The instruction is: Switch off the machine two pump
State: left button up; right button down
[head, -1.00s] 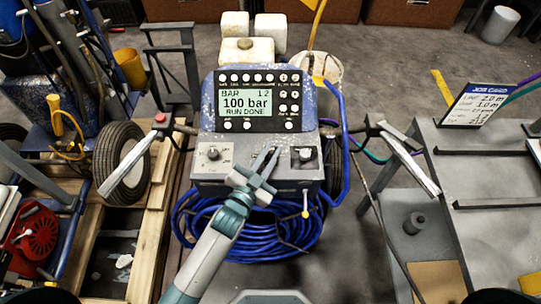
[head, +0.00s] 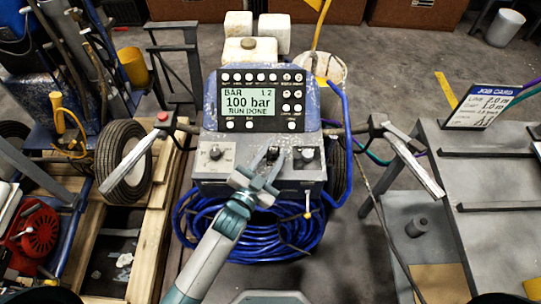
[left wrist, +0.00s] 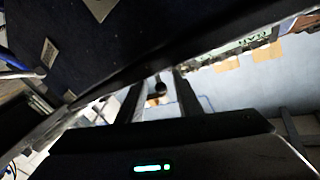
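The machine (head: 212,112) in the middle has a panel with a lit display (head: 248,102) reading "BAR", "1 2", "100 bar" and "RUN DONE". In the left wrist view a small dark knob-like part (left wrist: 158,86) shows between the open fingers; contact cannot be told. My right gripper is not in view.
A coil of blue hose (head: 250,228) hangs below the panel. A handle with a red button (head: 162,117) sticks out left, another handle (head: 378,122) right. A grey bench (head: 500,185) with a job card (head: 482,104) stands right, a wooden pallet (head: 150,235) left.

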pick_arm(q)
jog(key=shift+s, duration=0.1)
